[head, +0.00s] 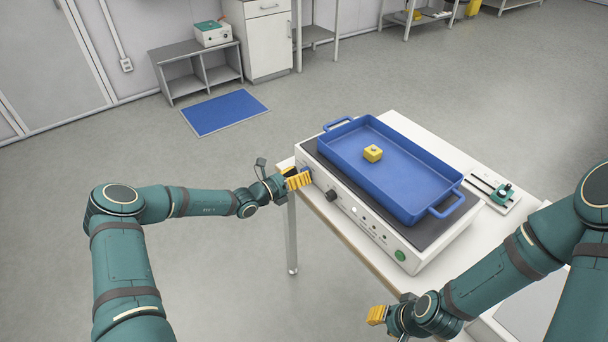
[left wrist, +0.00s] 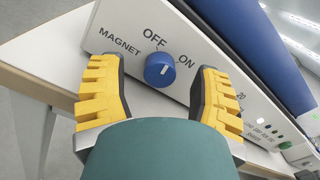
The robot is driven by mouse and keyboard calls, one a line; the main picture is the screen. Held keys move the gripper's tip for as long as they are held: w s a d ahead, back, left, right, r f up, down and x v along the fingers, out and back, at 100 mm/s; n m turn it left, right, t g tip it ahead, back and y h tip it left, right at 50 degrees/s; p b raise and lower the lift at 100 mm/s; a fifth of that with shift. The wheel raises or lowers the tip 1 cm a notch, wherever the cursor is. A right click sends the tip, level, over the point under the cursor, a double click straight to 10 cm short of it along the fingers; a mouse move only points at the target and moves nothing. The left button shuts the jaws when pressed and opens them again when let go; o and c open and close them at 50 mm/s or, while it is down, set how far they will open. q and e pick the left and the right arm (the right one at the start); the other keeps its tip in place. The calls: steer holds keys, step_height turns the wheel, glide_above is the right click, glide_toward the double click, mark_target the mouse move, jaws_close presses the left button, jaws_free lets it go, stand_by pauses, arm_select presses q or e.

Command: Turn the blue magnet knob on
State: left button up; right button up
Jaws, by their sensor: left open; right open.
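The blue magnet knob (left wrist: 160,70) is on the white front panel of the device, below the printed words OFF and ON and right of the word MAGNET. I cannot clearly tell its setting. In the head view the knob is mostly hidden behind my left gripper (head: 298,181), at the left end of the panel. In the left wrist view the yellow fingers of my left gripper (left wrist: 154,73) are open, one on each side of the knob, with gaps between. My right gripper (head: 377,315) is open and empty at the bottom of the head view, away from the panel.
The device (head: 345,200) stands on a white table (head: 400,122). A blue tray (head: 428,170) with a yellow block (head: 373,153) in it rests on top. A dark knob (head: 331,195) and a green button (head: 400,255) are further right along the panel. A green fixture (head: 502,194) is beyond.

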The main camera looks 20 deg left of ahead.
arm_select(q)
steer(key=shift+x, duration=0.8)
jaws_close()
steer(key=shift+r+m+p, duration=0.2)
steer(key=shift+m+p, duration=0.8)
steer(key=shift+m, duration=0.1)
steer(key=m+p, duration=0.2)
steer(key=m, duration=0.1)
steer(key=shift+m+p, duration=0.3)
steer(key=shift+s+d+f+m+p, duration=0.1)
steer(key=shift+m+p, duration=1.4)
steer(key=shift+m, duration=1.1)
